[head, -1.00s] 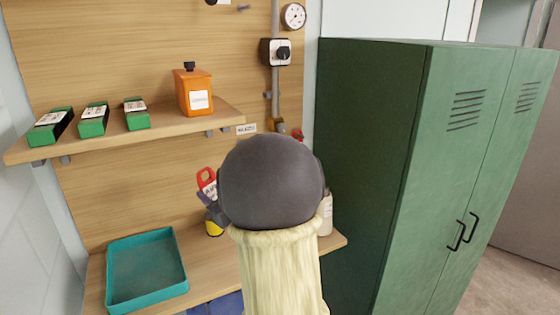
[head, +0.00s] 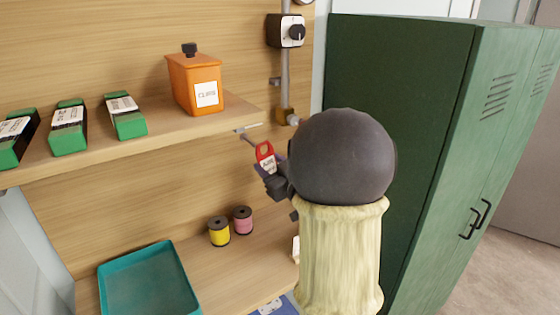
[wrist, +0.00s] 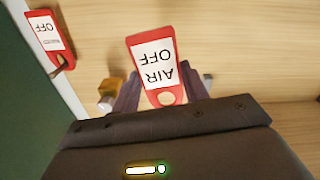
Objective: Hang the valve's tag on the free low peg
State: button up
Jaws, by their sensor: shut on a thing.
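A red tag (head: 265,158) with a white label is held in my gripper (head: 270,182), just below the shelf's right end. In the wrist view the same tag (wrist: 153,60) reads "AIR OFF" upside down. Its holed end lies between the fingers (wrist: 160,95). A thin peg (head: 247,136) sticks out under the shelf, close to the tag's upper end; I cannot tell whether they touch. The brass valve (head: 287,116) is on the pipe, right of the shelf; it also shows in the wrist view (wrist: 107,96). My wrist hides the wall behind it.
A second red tag (wrist: 48,40) hangs at the left in the wrist view. Below are a teal tray (head: 150,285), a yellow spool (head: 219,232) and a pink spool (head: 243,220). A green cabinet (head: 400,80) bounds the right.

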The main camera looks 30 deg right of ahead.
aim_at(248, 151)
jog(key=shift+s+d, duration=0.2)
jog(key=shift+d, duration=0.1)
jog(key=shift+w, duration=0.1)
jog(key=shift+w+a, duration=0.1)
jog(key=shift+w, duration=0.05)
jog(key=shift+w+a+f+p, duration=0.15)
jog(key=shift+w+p, duration=0.55)
jog(key=shift+w, duration=1.35)
jog(key=shift+w+a+f+p, duration=0.15)
jog(key=shift+w+p, duration=0.55)
jog(key=shift+w, duration=1.3)
jog(key=shift+w+d+f+b, duration=0.15)
jog(key=shift+w+f+b, duration=0.5)
jog(key=shift+b, duration=0.3)
jog(key=o, duration=1)
jog(key=shift+o, duration=0.2)
